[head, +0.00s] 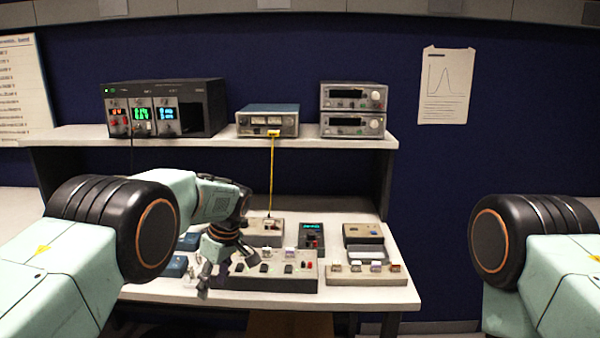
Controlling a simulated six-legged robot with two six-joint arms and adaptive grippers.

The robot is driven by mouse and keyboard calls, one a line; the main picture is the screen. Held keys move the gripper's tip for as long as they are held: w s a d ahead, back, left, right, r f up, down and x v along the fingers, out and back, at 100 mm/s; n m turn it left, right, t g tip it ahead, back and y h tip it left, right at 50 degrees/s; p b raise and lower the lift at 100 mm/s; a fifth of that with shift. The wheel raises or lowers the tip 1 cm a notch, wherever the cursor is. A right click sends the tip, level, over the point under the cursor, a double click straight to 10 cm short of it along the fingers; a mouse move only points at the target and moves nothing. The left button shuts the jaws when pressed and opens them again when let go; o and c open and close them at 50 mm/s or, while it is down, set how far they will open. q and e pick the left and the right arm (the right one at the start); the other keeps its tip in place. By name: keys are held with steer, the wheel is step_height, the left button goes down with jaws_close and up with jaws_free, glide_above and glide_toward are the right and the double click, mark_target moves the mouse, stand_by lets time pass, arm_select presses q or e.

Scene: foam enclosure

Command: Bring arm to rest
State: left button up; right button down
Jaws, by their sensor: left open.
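My left arm comes in from the left and bends down over the bench. My left gripper (227,268) is open, its fingers spread and pointing down. It hangs in front of the left end of a grey switch panel (270,283) and hides part of it. I see nothing held between the fingers. Of my right arm only a thick upper joint and link show at the right edge; its gripper is out of view.
The white bench (398,291) carries a multimeter (311,236), a grey box (263,227), blue boxes at left and a tray with small parts (366,268). A shelf (300,142) above holds instruments. A yellow cable (272,175) hangs down from it.

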arm_select(q)
steer(key=s+a+f+m+h+b, duration=0.1)
steer(key=s+f+m+b, duration=0.15)
steer(key=s+f, duration=0.8)
steer(key=s+f+m+h+b, duration=0.15)
steer(key=s+f+m, duration=0.4)
steer(key=f, duration=0.85)
steer(key=s+f+m+b, duration=0.2)
steer(key=s+b, duration=0.1)
steer(key=s, duration=1.2)
steer(key=s+a+f+m+b, duration=0.1)
steer(key=s+f+m+b, duration=0.1)
steer(key=s, duration=1.3)
steer(key=shift+s+a+h+b, duration=0.25)
steer(key=shift+s+h+b, duration=0.15)
steer(key=shift+b, duration=0.25)
